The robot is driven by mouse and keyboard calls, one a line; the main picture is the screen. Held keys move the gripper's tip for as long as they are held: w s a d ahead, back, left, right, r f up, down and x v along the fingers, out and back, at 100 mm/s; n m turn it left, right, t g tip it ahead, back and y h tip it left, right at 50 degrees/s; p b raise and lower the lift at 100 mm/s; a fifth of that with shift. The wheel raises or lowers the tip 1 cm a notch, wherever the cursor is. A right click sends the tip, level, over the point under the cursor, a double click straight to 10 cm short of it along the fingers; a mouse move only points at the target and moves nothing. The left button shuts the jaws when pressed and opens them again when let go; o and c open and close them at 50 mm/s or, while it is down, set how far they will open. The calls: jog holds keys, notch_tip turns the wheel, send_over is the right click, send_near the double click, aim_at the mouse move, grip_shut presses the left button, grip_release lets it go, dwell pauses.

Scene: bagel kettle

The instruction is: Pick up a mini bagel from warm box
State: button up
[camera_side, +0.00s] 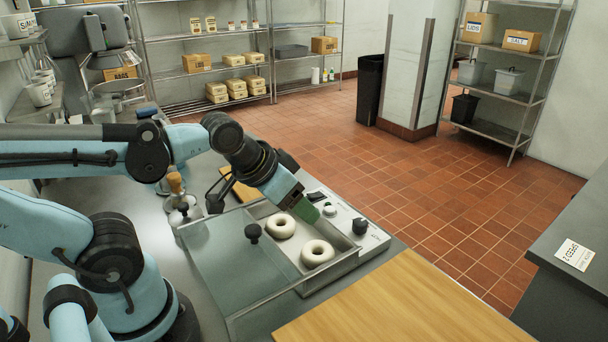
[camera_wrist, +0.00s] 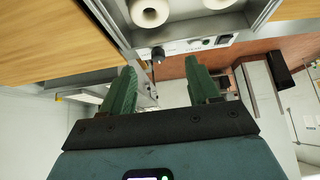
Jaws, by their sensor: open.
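Two pale mini bagels, the back one (camera_side: 281,226) and the front one (camera_side: 317,253), lie flat and apart in the open part of the metal warm box (camera_side: 332,276). A clear lid (camera_side: 225,262) with a black knob (camera_side: 254,232) covers the space left of them. My gripper (camera_side: 306,211) has green fingers and hangs above the box's back right side, just right of the back bagel. In the wrist view my gripper (camera_wrist: 160,68) has its fingers apart with nothing between them. Both bagels, one (camera_wrist: 150,12) and the other (camera_wrist: 219,3), are at the top edge, beyond the fingertips.
A control panel with a black dial (camera_side: 360,226) runs along the box's right side. A wooden board (camera_side: 405,308) lies at the front, and another small board (camera_side: 240,189) lies behind the box. A pot-like metal item with a wooden knob (camera_side: 176,184) stands left of the box.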

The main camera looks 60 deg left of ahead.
aim_at(316, 246)
jog(key=shift+o, duration=0.4)
jog(key=shift+o, duration=1.3)
jog(key=shift+w+d+f+m+g+h, duration=0.1)
jog(key=shift+w+f+m+g+h, duration=0.55)
jog(key=shift+f+m, duration=1.3)
jog(key=shift+w+d+f+m+g+h, duration=0.15)
jog(key=shift+w+f+m+g, duration=0.55)
jog(key=shift+f+m+g, duration=0.9)
jog(key=shift+w+d+f+m+g+h, duration=0.1)
jog(key=shift+w+f+m+g+h, duration=0.45)
jog(key=shift+f+m, duration=1.8)
